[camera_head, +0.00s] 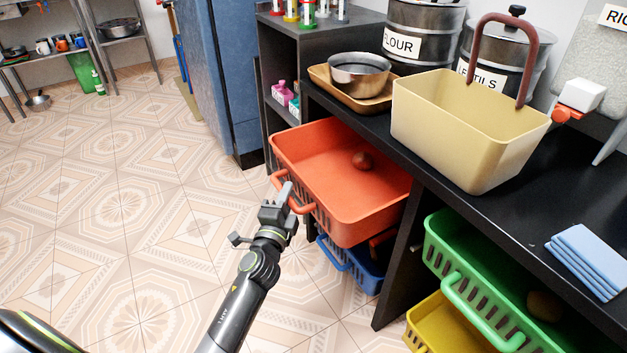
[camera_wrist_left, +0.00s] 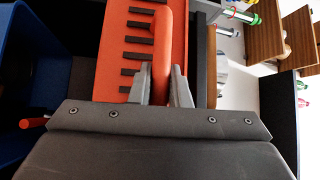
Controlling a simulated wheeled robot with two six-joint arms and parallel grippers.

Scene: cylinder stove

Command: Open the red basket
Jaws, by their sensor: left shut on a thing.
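The red basket (camera_head: 335,170) is a wide orange-red drawer basket, pulled well out from under the dark counter. A round brown item (camera_head: 362,160) lies inside it. My left gripper (camera_head: 284,194) is shut on the basket's front handle. In the left wrist view, the handle (camera_wrist_left: 162,50) runs between the two fingers (camera_wrist_left: 162,88), with the slotted basket front (camera_wrist_left: 118,50) behind it. My right gripper is in neither view.
A blue basket (camera_head: 346,264) sits below the red one. Green (camera_head: 470,290) and yellow (camera_head: 440,325) baskets are at the right. On the counter stand a cream basket (camera_head: 450,130) and a metal bowl (camera_head: 359,75). The tiled floor (camera_head: 130,200) at left is clear.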

